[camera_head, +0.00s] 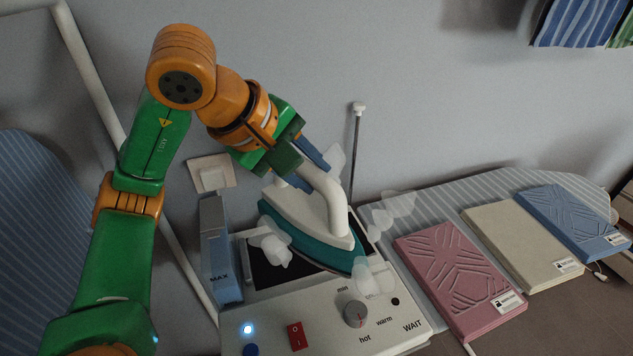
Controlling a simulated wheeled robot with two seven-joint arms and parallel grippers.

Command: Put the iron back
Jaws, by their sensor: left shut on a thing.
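The iron (305,214) has a white body and a teal lower part, and its pointed end faces the lower right. It is over the dark rest plate (265,272) of the white steam station (325,319); I cannot tell whether it touches the plate. My left gripper (315,163) comes in from the upper left and is shut on the iron's white handle. The station's front has a dial (355,313), a red switch (297,336) and a lit light. My right gripper is not in view.
White steam puffs hang around the iron. A blue water tank (218,250) stands at the station's left. A thin upright rod (355,150) stands behind the station.

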